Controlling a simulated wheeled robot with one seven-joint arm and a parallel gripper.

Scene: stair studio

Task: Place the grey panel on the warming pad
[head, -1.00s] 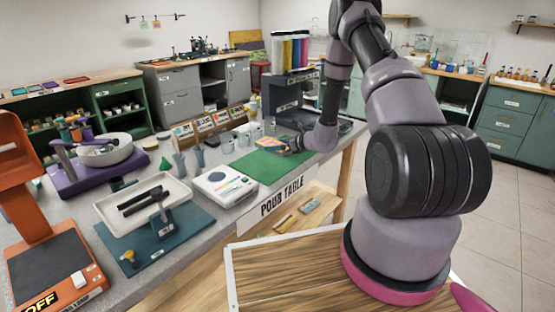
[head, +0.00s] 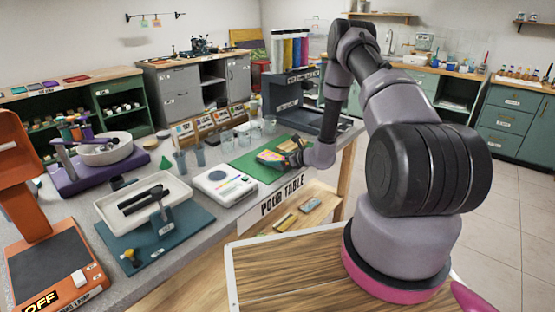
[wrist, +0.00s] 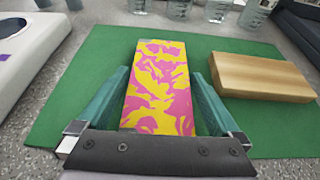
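In the head view the panel (head: 270,156) is at my gripper (head: 283,155), over the green mat (head: 243,165). I cannot tell whether it touches the mat. No pad is readably labelled as warming. An orange stand with a dark flat plate (head: 38,268) marked OFF is at the near left.
A wooden block (wrist: 262,77) lies on the mat right of the panel. A white device (head: 224,186) stands left of the mat. Clear cups (head: 227,139) stand behind it. A white tray (head: 115,205) with dark tools and a purple stand (head: 80,178) crowd the left side.

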